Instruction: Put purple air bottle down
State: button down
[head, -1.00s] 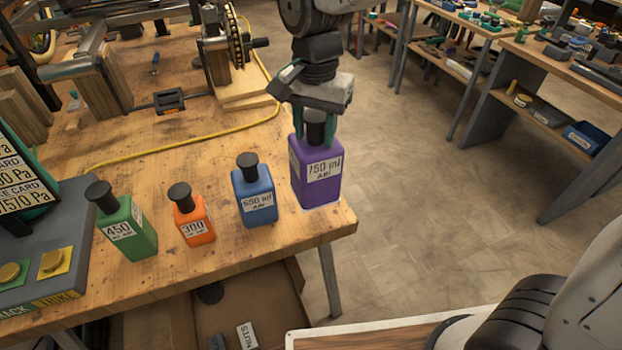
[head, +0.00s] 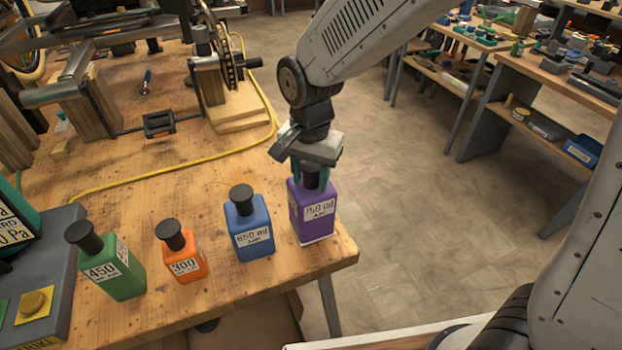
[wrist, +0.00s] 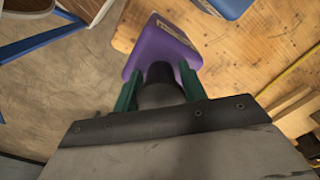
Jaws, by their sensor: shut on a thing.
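The purple air bottle (head: 313,212) is upright at the right end of the wooden workbench (head: 190,185), to the right of the blue bottle. Its label reads 750 ml. My gripper (head: 311,172) is above it with the green fingers closed around its dark cap. In the wrist view the purple bottle (wrist: 158,47) shows beyond the cap, and the fingers of my gripper (wrist: 160,90) lie on both sides of the cap. The bottle's base looks at or very near the bench top; I cannot tell whether it touches.
A blue bottle (head: 249,228), an orange bottle (head: 182,252) and a green bottle (head: 108,266) stand in a row to the left. A yellow cable (head: 170,167) crosses the bench behind them. The bench's right edge is close to the purple bottle, with open floor (head: 400,200) beyond.

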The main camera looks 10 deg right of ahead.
jog(key=shift+f, duration=0.8)
jog(key=c, duration=0.8)
grip_release()
